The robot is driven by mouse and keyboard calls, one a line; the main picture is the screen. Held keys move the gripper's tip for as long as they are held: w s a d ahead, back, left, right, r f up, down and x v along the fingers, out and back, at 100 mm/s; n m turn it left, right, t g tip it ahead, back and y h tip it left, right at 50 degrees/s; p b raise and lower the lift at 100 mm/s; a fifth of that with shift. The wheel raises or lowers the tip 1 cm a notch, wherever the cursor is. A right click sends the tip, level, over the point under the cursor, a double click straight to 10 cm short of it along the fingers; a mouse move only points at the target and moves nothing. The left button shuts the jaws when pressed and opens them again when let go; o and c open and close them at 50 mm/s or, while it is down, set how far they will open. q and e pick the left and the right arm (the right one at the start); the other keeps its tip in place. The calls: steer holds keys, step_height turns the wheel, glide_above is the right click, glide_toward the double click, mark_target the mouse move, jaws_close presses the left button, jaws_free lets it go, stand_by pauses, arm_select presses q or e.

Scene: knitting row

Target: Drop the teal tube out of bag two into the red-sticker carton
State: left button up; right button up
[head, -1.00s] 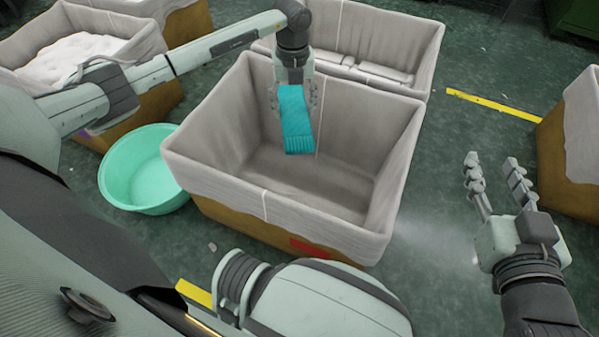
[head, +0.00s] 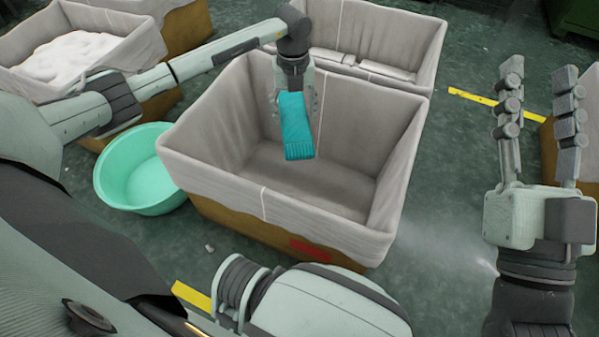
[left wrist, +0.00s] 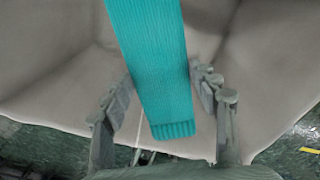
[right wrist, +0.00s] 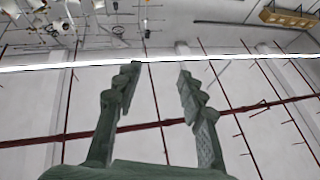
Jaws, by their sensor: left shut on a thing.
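The teal tube (head: 296,128) is a ribbed knitted piece hanging down over the open red-sticker carton. My left gripper (head: 295,98) is shut on its upper part, and the tube's lower end hangs free inside the rim line. In the left wrist view the tube (left wrist: 155,70) runs between the fingers (left wrist: 165,95). The carton (head: 270,204) has a grey cloth lining and a red sticker (head: 318,249) on its near side; its visible inside looks empty. My right gripper (head: 540,78) is open and empty, right of the carton, with fingers pointing up; they also show in the right wrist view (right wrist: 158,72).
A mint basin (head: 145,180) stands left of the carton. A lined carton with white material (head: 70,55) is at the back left. Another lined carton (head: 375,40) adjoins behind.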

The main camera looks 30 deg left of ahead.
arm_select(q)
steer(key=shift+f+b, duration=0.6)
steer(key=shift+f, duration=0.4)
arm_select(e)
steer(key=shift+s+d+r+t+y, duration=0.1)
steer(key=shift+s+d+r+t, duration=0.2)
steer(key=shift+r+t, duration=0.2)
steer(key=shift+s+d+r+t+y, duration=0.15)
steer(key=shift+s+r+t, duration=0.2)
steer(key=shift+r+t, duration=0.2)
steer(key=shift+s+d+r+t+y, duration=0.1)
steer(key=shift+s+d+r+t, duration=0.2)
steer(key=shift+r+t, duration=0.2)
arm_select(q)
steer(key=o, duration=0.9)
step_height(320, 180, up, 12)
steer(key=shift+s, duration=0.1)
